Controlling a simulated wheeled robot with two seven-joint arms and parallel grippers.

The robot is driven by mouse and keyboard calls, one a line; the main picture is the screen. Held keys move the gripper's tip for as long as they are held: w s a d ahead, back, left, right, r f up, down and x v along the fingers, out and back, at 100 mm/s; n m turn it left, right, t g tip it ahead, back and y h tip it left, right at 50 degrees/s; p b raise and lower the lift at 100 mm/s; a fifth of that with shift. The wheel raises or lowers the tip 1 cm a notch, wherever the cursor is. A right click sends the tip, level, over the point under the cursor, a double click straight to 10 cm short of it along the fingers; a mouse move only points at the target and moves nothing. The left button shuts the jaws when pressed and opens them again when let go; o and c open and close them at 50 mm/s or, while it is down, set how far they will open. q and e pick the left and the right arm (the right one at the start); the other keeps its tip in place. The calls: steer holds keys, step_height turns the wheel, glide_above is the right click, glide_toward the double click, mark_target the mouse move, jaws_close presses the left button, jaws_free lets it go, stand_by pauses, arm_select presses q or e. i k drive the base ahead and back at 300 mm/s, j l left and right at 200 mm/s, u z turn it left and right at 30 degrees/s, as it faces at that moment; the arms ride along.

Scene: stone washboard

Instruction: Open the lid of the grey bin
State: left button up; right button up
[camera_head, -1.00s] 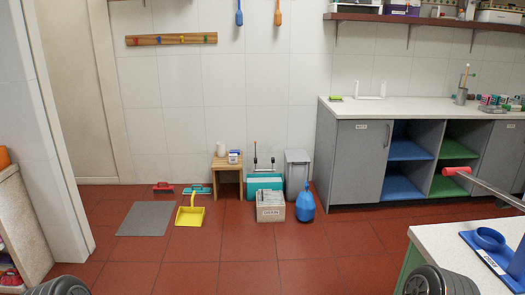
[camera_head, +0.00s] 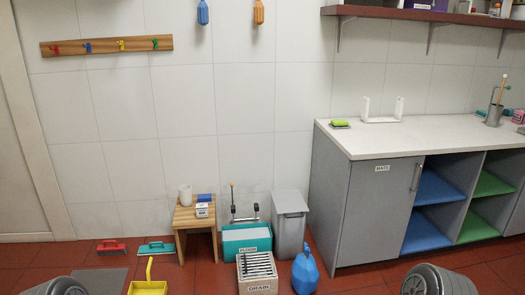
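The grey bin (camera_head: 289,232) stands on the red tiled floor against the back wall, just left of the grey cabinet. It is upright, and its grey lid (camera_head: 290,201) appears shut on top. A blue container in front hides part of its lower body. Dark rounded parts of my own arms show at the bottom left and bottom right edges. Neither gripper's fingers are in view, and nothing of mine touches the bin.
A blue container (camera_head: 305,272), a crate marked DRAIN (camera_head: 257,287) and a teal box (camera_head: 246,240) crowd the bin's front and left. A wooden stool (camera_head: 196,224) stands further left. The grey cabinet (camera_head: 370,205) stands close on the right. A yellow dustpan (camera_head: 148,287) lies front left.

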mark_target(285, 202)
steer(key=i+z, duration=0.5)
steer(key=i, duration=0.7)
steer(key=i+l+u, duration=0.25)
steer(key=i+l, duration=0.15)
steer(key=i+l+u, duration=0.25)
steer(key=i+l, duration=0.15)
steer(key=i+l+u, duration=0.25)
steer(key=l, duration=0.45)
steer(key=i+l, duration=0.2)
steer(key=l, duration=0.15)
steer(key=i+l, duration=0.35)
steer(key=l, duration=0.3)
